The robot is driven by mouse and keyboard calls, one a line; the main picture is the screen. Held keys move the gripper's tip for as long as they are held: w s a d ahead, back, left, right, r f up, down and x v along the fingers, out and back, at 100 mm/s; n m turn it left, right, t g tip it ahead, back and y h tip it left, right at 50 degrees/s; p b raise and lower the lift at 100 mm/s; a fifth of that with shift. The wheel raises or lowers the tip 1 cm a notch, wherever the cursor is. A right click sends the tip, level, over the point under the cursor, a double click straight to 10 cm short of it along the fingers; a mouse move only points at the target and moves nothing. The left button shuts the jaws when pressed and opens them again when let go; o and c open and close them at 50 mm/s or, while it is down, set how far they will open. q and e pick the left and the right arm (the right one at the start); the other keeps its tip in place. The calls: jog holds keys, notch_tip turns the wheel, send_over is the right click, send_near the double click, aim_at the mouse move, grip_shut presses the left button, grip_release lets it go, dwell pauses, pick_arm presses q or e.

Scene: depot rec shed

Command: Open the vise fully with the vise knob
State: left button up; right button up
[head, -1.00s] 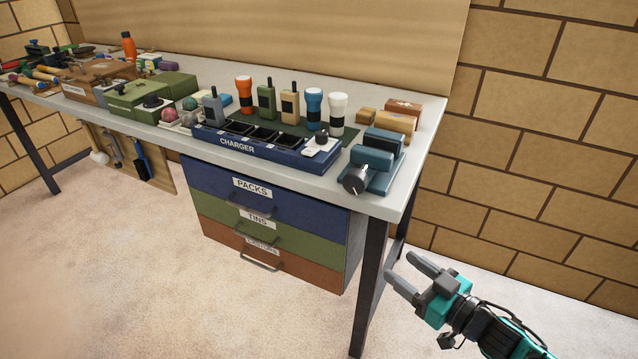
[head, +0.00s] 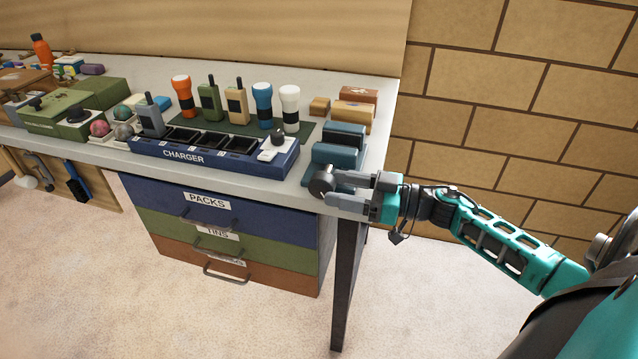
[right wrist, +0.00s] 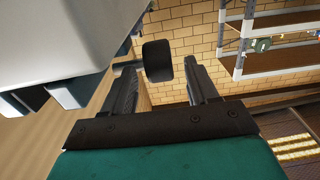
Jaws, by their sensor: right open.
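The blue vise (head: 338,152) sits at the right front corner of the workbench, with its jaws close together. Its dark round vise knob (head: 321,184) faces the front edge and partly shows beside my gripper. My right gripper (head: 338,189) is open at the knob, with its fingers pointing left across the vise's front. In the right wrist view the knob (right wrist: 157,61) appears between the two finger tips, with a visible gap to the right finger. Whether either finger touches it I cannot tell. My left gripper is not in view.
The blue charger (head: 215,157) stands left of the vise, with radios and flashlights behind it. Wooden blocks (head: 354,115) lie behind the vise. A drawer unit (head: 220,225) is under the workbench (head: 385,88). A brick wall is at the right.

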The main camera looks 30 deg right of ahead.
aim_at(319, 184)
jog(key=x, duration=0.4)
jog(key=shift+w+a, duration=0.25)
jog(key=shift+w, duration=0.05)
